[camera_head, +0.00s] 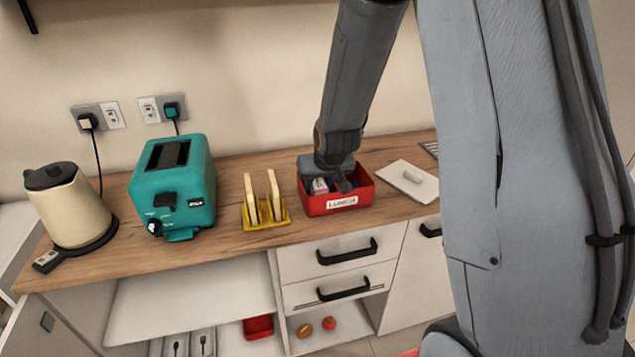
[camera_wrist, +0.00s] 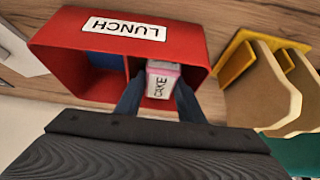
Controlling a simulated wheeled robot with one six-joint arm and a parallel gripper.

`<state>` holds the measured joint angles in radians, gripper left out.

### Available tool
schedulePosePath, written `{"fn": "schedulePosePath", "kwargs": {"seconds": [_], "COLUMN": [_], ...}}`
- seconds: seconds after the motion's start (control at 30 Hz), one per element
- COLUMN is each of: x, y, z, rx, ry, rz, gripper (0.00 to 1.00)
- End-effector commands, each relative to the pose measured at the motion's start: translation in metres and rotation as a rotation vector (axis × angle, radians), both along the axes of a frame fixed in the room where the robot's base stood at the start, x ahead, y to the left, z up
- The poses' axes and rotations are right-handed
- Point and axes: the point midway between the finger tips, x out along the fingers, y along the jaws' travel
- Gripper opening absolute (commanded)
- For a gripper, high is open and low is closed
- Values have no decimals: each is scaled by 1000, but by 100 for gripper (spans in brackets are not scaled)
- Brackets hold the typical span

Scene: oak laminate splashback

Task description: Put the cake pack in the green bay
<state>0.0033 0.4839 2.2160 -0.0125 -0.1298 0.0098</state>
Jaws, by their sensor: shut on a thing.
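The cake pack (camera_wrist: 160,82), a small pink and white pack lettered CAKE, is between the two fingers of my gripper (camera_wrist: 157,95) in the wrist view. My gripper is shut on it. In the head view my gripper (camera_head: 333,184) points down into the red lunch box (camera_head: 334,208), and the pack (camera_head: 319,186) shows inside the left part. The wrist view shows the box (camera_wrist: 60,42) with a divider. One bay (camera_wrist: 103,61) has a blue floor; the pack is at the other bay, whose floor colour I cannot make out. Whether the pack touches the floor is hidden.
A yellow rack (camera_head: 265,222) with two bread slices stands just left of the box. A teal toaster (camera_head: 174,185) and cream kettle (camera_head: 68,210) are farther left. A white lidded board or lid (camera_head: 402,178) lies right of the box.

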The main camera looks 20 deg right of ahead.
Motion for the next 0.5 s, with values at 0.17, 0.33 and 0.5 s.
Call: {"fn": "schedulePosePath", "kwargs": {"seconds": [0.17, 0.33, 0.5], "x": [0, 0, 0], "y": [0, 0, 0], "z": [-2, -2, 0], "rx": [0, 0, 0], "ry": [0, 0, 0], "rz": [0, 0, 0], "gripper": [38, 43, 43]}}
